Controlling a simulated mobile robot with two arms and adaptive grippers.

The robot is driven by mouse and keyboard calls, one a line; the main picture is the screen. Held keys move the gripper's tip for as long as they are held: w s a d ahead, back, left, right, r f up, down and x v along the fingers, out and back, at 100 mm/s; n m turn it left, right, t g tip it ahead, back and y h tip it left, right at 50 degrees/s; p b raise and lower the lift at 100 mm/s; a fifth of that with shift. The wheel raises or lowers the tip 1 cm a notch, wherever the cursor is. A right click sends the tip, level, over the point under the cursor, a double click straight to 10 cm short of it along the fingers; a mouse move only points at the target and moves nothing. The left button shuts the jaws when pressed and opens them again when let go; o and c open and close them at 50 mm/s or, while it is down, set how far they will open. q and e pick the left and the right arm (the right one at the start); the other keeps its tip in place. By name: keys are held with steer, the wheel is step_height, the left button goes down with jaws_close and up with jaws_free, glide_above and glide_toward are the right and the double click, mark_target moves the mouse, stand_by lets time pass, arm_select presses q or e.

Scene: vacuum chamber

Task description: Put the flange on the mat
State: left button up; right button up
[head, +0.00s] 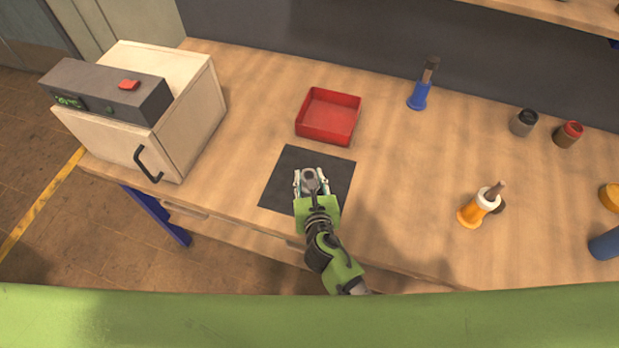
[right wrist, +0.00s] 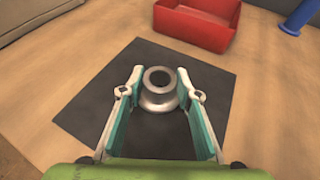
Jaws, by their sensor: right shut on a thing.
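The flange (right wrist: 159,101) is a grey metal ring with a raised collar and a dark hole. It sits upright between the fingertips of my right gripper (right wrist: 159,88), which is shut on it. The dark square mat (head: 284,180) lies on the bench under the gripper, and it also shows in the right wrist view (right wrist: 95,95). The flange is over the mat's area; I cannot tell whether it touches it. In the head view my right gripper (head: 311,180) partly hides the flange and the mat. My left gripper is not in view.
A red tray (head: 328,133) stands just behind the mat. A white cabinet (head: 185,120) with a dark control box stands at the left. The bench between is clear.

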steer(key=o, duration=1.2)
steer(key=shift+f, duration=0.1)
steer(key=v, duration=1.2)
steer(key=shift+r, duration=0.2)
steer(key=shift+f, duration=0.1)
